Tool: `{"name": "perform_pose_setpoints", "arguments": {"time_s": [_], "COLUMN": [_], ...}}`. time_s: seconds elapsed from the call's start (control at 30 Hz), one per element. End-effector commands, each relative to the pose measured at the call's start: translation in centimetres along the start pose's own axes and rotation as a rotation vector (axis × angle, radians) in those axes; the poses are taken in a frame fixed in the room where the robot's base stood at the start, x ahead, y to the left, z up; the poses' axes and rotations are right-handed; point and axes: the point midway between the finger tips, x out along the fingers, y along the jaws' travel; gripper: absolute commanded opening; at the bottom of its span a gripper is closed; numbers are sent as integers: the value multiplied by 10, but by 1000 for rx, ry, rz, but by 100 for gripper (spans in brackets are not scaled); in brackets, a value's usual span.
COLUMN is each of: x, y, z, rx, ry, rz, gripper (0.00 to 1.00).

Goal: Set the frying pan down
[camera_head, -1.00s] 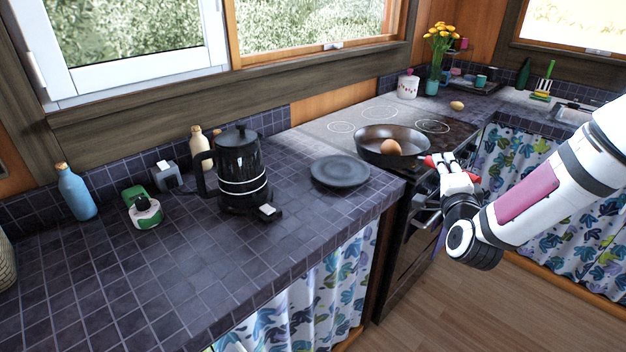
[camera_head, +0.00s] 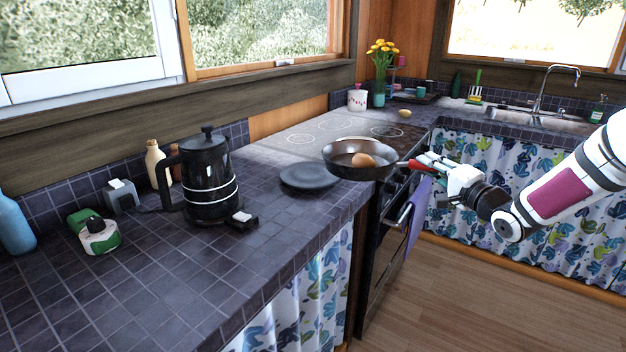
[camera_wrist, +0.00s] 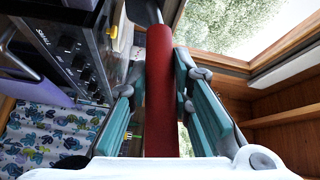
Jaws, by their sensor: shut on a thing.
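The dark frying pan (camera_head: 345,160) has a red handle (camera_head: 418,164) and a brown egg (camera_head: 363,160) in it. In the head view it is at the front edge of the stove, beside the dark plate; I cannot tell how far it is above the surface. My gripper (camera_head: 436,166) is shut on the red handle from the right. In the wrist view the handle (camera_wrist: 160,90) runs between the two teal-padded fingers (camera_wrist: 162,100).
The stove top (camera_head: 300,138) is mostly clear behind the pan. A dark plate (camera_head: 309,177) lies on the tiled counter (camera_head: 290,215), with a black kettle (camera_head: 208,180) to its left. A yellowish round item (camera_head: 405,113) and a flower vase (camera_head: 379,97) are farther back.

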Motion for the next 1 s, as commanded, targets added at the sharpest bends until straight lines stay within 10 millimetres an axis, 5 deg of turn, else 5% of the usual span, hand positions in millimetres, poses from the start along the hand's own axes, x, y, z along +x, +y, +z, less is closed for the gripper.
{"name": "perform_pose_setpoints", "arguments": {"time_s": [0.17,0.7,1.0], "x": [14,99,118], "y": [-1,-5,-6], "z": [10,89,106], "rx": [2,3,2], "ry": [-10,-8,-4], "rz": [-12,-11,-11], "gripper": [0,0,0]}}
